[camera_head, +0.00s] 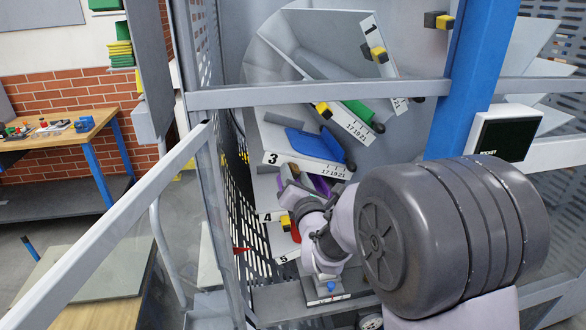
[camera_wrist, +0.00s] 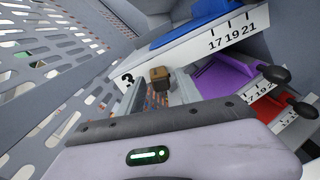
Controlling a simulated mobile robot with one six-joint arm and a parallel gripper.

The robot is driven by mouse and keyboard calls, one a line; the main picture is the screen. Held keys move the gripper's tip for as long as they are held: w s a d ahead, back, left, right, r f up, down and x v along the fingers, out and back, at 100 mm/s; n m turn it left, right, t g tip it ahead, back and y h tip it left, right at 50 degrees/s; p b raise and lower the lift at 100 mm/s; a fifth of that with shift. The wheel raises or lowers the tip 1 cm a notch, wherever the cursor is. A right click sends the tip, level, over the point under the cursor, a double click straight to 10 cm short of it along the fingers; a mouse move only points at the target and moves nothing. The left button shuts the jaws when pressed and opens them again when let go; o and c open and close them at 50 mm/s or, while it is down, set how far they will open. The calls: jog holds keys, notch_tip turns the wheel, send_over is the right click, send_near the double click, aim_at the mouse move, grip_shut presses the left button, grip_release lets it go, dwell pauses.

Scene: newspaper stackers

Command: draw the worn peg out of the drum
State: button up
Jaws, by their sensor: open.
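The worn peg, a brown block (camera_wrist: 160,77), shows in the wrist view beside the plate marked 3. It lies ahead of and between the two fingers of my gripper (camera_wrist: 158,96), which is open and empty. I cannot tell how far it is from the fingertips. The grey drum (camera_head: 275,50) holds angled pockets with coloured folders. Yellow-and-black pegs (camera_head: 378,54) sit at other pockets.
A blue folder (camera_head: 314,143) lies in pocket 3, with a purple one (camera_wrist: 225,80) below. A perforated panel (camera_wrist: 50,55) stands left of my gripper. Grey rails (camera_head: 320,93) and a blue post (camera_head: 474,75) frame the drum. A workbench (camera_head: 60,133) stands far left.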

jog(key=shift+w+a, duration=0.1)
jog(key=shift+w, duration=0.3)
jog(key=shift+c, duration=0.5)
grip_shut()
